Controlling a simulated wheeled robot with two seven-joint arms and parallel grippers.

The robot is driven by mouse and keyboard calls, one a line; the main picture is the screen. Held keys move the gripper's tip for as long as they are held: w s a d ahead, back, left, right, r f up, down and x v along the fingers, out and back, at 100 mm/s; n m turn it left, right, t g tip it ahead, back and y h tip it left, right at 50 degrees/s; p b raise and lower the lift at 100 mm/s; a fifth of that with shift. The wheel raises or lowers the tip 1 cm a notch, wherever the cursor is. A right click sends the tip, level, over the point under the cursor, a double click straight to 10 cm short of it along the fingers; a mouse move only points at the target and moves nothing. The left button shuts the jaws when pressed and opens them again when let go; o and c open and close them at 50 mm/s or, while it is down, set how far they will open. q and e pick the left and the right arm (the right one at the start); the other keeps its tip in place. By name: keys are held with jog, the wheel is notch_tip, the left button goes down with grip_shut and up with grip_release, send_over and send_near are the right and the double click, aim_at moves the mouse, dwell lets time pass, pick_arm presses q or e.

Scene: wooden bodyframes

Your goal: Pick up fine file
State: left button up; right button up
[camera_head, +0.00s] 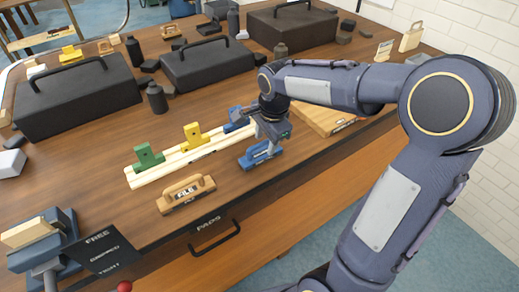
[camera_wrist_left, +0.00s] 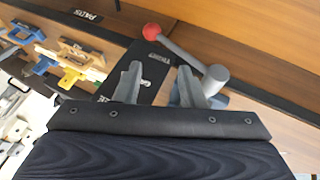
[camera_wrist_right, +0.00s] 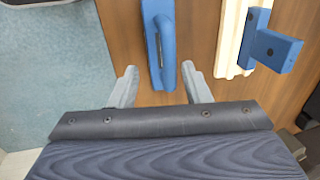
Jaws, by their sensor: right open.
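Two file-like tools with loop handles lie near the front edge of the bench. One is a tan wooden block marked FILE (camera_head: 186,194). The other is a blue one (camera_head: 260,155), also in the right wrist view (camera_wrist_right: 156,35); its label is too small to read, so I cannot tell which is the fine file. My right gripper (camera_head: 268,138) is open above the blue tool, whose handle lies between and just beyond the fingertips in the right wrist view (camera_wrist_right: 160,85). My left gripper (camera_wrist_left: 158,75) is open and empty near a grey lever with a red knob (camera_wrist_left: 152,32).
Light wooden strips (camera_head: 165,172) carry green (camera_head: 148,156), yellow (camera_head: 196,137) and blue clamps close behind the files. A vise (camera_head: 40,240) stands at the front left. Dark toolboxes (camera_head: 205,65) fill the back. A wooden board (camera_head: 325,118) lies to the right.

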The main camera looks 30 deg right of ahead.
aim_at(261, 154)
jog(key=f, duration=0.2)
jog(key=w+f, duration=0.1)
jog(key=f, duration=0.2)
jog(key=shift+w+a+f, duration=0.15)
jog(key=shift+a+f, duration=0.05)
jog(key=shift+f, duration=0.15)
jog(key=c, duration=0.7)
